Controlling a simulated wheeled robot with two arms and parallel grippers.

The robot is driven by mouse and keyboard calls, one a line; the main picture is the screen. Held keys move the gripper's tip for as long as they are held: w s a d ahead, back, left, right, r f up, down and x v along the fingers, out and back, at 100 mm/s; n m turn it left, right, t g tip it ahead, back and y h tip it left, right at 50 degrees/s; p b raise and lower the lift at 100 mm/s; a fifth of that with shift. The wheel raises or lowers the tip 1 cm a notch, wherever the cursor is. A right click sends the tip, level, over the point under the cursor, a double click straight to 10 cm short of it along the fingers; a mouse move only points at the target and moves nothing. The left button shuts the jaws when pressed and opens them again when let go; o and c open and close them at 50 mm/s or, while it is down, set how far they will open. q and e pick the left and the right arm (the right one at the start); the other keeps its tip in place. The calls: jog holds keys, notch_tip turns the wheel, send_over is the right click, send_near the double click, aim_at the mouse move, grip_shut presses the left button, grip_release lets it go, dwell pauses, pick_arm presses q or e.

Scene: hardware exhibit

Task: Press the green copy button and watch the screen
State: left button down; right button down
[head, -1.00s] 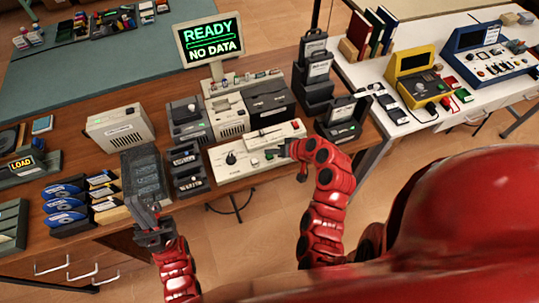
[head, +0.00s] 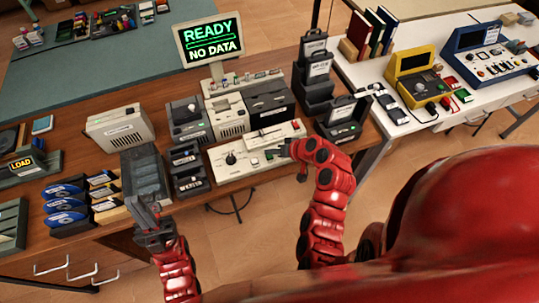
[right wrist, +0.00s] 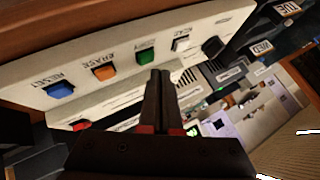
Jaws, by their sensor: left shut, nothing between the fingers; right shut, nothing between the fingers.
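The green copy button (right wrist: 146,57) is on the pale control panel (right wrist: 75,50) in the right wrist view, between the orange erase button (right wrist: 103,72) and a white button (right wrist: 181,44). My right gripper (right wrist: 160,78) is shut and empty, its fingertips close beside the green button; I cannot tell whether they touch it. In the head view the right gripper (head: 287,151) is at the right part of the panel (head: 222,172). The screen (head: 212,42) reads "READY" and "NO DATA" in the head view. My left gripper (head: 152,228) is shut and empty near the table's front edge.
A blue reset button (right wrist: 58,90) is at the panel's end. Grey drives (head: 187,118) and a dark stepped rack (head: 314,90) stand around the panel. A white table (head: 405,72) is at the right.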

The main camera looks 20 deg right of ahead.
jog(key=shift+f+b, duration=0.45)
jog(key=shift+b, duration=0.15)
jog(key=shift+f+b, duration=0.4)
jog(key=shift+b, duration=0.1)
dwell(0.6)
jog(key=shift+r, duration=0.15)
dwell(0.3)
jog(key=shift+r, duration=0.7)
jog(key=shift+r+p, duration=0.1)
jog(key=shift+p, duration=0.2)
notch_tip(320, 180, up, 5)
jog(key=shift+f+p, duration=0.1)
jog(key=shift+p, duration=0.75)
